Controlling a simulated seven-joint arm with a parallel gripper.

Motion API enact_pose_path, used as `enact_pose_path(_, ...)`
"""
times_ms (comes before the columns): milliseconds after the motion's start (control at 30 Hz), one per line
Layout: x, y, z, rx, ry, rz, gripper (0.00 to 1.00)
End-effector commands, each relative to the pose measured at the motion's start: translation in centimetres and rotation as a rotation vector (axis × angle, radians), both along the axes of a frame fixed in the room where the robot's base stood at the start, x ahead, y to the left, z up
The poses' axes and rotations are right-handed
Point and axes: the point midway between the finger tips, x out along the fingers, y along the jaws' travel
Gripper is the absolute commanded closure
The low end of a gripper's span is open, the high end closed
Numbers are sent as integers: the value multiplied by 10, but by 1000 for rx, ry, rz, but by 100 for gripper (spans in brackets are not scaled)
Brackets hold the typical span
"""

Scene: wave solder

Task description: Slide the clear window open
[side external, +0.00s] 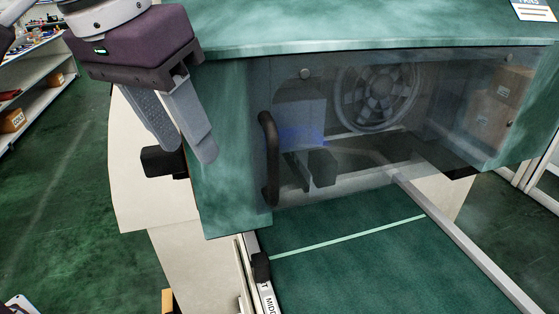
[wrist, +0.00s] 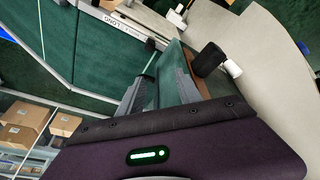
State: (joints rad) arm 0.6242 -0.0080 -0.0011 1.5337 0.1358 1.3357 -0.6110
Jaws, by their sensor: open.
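The clear window (side external: 440,110) is a tinted see-through panel across the front of the green machine housing. Its dark curved handle (side external: 269,160) stands upright at the window's left edge. The window covers the opening behind the handle. My gripper (side external: 186,152) is open and empty, its fingers pointing down beside the housing's left part, left of the handle and apart from it. In the wrist view my gripper (wrist: 160,78) shows both fingers spread with nothing held between them. I cannot make out the handle in the wrist view.
A fan (side external: 377,97) and a blue-lit part show behind the window. A green conveyor belt (side external: 350,260) with a pale line and metal rails runs out below. A black block (side external: 162,162) sticks out near my fingers. Shelves with boxes (wrist: 22,120) stand farther off.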

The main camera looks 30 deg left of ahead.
Motion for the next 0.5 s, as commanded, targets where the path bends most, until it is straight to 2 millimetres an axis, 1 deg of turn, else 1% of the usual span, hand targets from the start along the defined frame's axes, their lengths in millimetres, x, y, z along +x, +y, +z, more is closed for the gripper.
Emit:
enact_pose_path(33,11,-28,1,16,-1,25,59)
enact_pose_path(100,25,-53,1,35,-23,99,59)
enact_pose_path(200,37,-71,2,47,-56,181,59)
enact_pose_path(300,44,-76,0,52,-78,228,59)
enact_pose_path(367,47,-76,-6,55,-81,235,59)
enact_pose_path(500,57,-73,-31,56,-79,236,59)
